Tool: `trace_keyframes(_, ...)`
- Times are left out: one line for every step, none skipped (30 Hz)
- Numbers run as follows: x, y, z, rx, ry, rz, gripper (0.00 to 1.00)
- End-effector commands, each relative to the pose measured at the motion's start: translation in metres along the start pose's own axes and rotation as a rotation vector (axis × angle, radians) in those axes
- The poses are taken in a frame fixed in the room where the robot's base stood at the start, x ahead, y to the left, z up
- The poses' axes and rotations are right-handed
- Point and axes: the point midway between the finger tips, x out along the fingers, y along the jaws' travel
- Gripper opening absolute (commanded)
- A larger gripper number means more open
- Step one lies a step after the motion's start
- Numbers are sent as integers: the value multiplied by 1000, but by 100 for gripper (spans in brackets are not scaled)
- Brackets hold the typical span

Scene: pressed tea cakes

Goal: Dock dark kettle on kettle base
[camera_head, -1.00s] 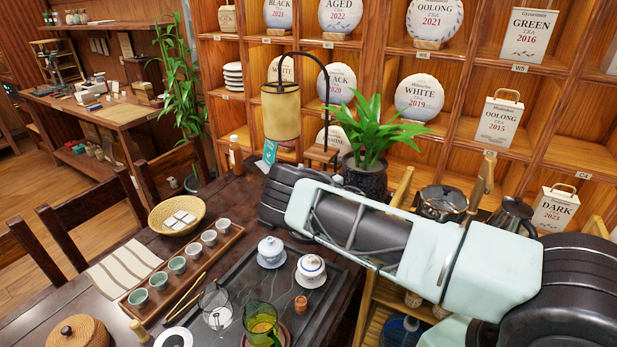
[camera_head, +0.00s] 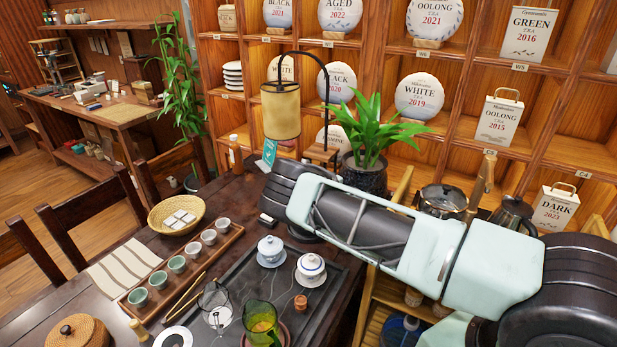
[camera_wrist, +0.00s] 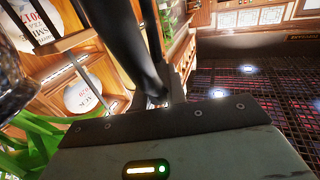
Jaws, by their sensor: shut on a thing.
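In the wrist view my gripper (camera_wrist: 164,97) is shut on a dark curved bar, which looks like the handle of the dark kettle (camera_wrist: 138,45). The kettle's body cannot be made out there. In the head view my arm's dark end hides the gripper and whatever it holds. Below that end, on the dark table, the edge of a dark round thing (camera_head: 304,236) shows, with a small dark block (camera_head: 267,220) at its left. It looks like the kettle base, mostly covered. I cannot tell the gap between kettle and base.
A potted plant (camera_head: 370,139) and a hanging lamp (camera_head: 281,112) stand close behind my arm. Lidded white cups (camera_head: 271,250) sit on the black tray (camera_head: 236,281) in front. Another dark kettle (camera_head: 513,213) and a steel pot (camera_head: 441,199) stand at the right.

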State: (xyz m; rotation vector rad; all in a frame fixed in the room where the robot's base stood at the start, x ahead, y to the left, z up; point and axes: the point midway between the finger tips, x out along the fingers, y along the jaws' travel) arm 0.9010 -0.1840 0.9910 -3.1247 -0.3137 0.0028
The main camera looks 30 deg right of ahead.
Motion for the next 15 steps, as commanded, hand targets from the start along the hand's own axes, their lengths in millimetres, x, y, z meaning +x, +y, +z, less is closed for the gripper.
trace_keyframes(1, 0, -2, -1, 6, -1, 0)
trace_keyframes(1, 0, -1, -1, 6, -1, 0)
trace_keyframes(1, 0, 0, -1, 7, -1, 0)
trace_keyframes(1, 0, 0, -1, 6, -1, 0)
trace_keyframes(1, 0, 0, -1, 7, -1, 0)
trace_keyframes(1, 0, 1, -1, 7, -1, 0)
trace_keyframes(1, 0, 2, -1, 7, -1, 0)
trace_keyframes(1, 0, 2, -1, 7, -1, 0)
trace_keyframes(1, 0, 3, -1, 7, -1, 0)
trace_keyframes(1, 0, 3, -1, 7, -1, 0)
trace_keyframes(1, 0, 4, -1, 7, -1, 0)
trace_keyframes(1, 0, 4, -1, 7, -1, 0)
trace_keyframes(1, 0, 5, -1, 7, -1, 0)
trace_keyframes(1, 0, 5, -1, 7, -1, 0)
trace_keyframes(1, 0, 5, -2, 7, -1, 16)
